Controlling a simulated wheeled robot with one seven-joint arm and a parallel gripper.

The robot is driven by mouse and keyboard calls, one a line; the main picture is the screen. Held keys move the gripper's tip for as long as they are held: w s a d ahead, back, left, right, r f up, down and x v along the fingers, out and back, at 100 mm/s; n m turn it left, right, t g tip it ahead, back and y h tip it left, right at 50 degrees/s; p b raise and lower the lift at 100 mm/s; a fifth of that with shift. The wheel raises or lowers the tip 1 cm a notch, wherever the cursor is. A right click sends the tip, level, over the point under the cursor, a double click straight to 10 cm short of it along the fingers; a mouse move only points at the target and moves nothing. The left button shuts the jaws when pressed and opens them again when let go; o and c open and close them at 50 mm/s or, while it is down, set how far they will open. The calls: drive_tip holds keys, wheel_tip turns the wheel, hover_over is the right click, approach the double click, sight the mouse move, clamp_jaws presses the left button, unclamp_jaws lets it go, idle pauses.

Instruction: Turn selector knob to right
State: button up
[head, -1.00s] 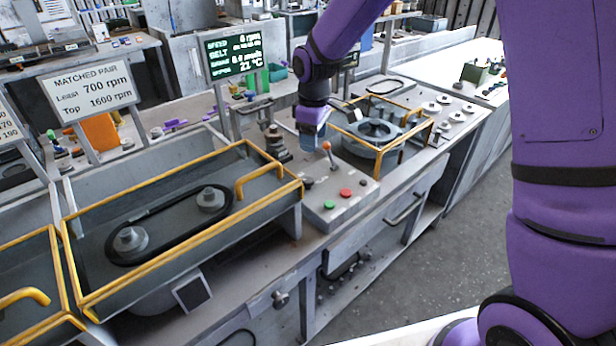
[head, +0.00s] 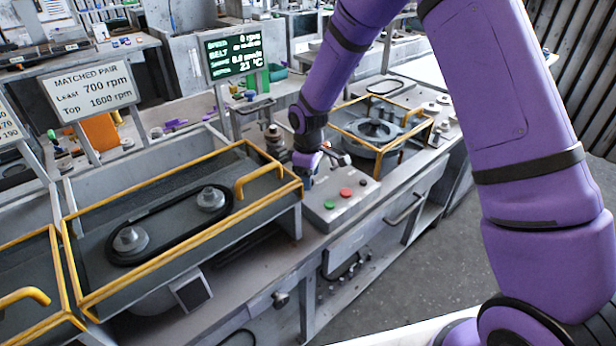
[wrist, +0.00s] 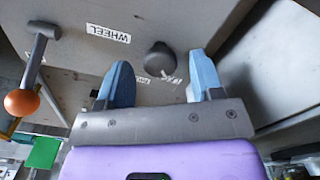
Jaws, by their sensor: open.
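The selector knob (wrist: 160,58) is dark and round, on the grey control box, and shows in the wrist view between my two blue fingertips. My gripper (wrist: 159,66) is open, with one finger on each side of the knob and a gap to each; whether either finger touches it I cannot tell. A small label by the knob is partly covered. In the head view my gripper (head: 306,165) is low over the left end of the control box (head: 335,218), and it hides the knob there.
A lever with an orange ball (wrist: 22,102) stands near the "WHEEL" label. Green (head: 330,205) and red (head: 346,193) buttons sit on the box. A yellow-railed belt guard (head: 150,178) is on the left, a yellow-framed wheel unit (head: 375,132) behind. A display (head: 233,53) stands behind.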

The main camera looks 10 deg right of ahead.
drive_tip(key=shift+f, duration=0.3)
drive_tip(key=c, duration=0.9)
drive_tip(key=m, duration=1.1)
drive_tip(key=shift+m, duration=0.4)
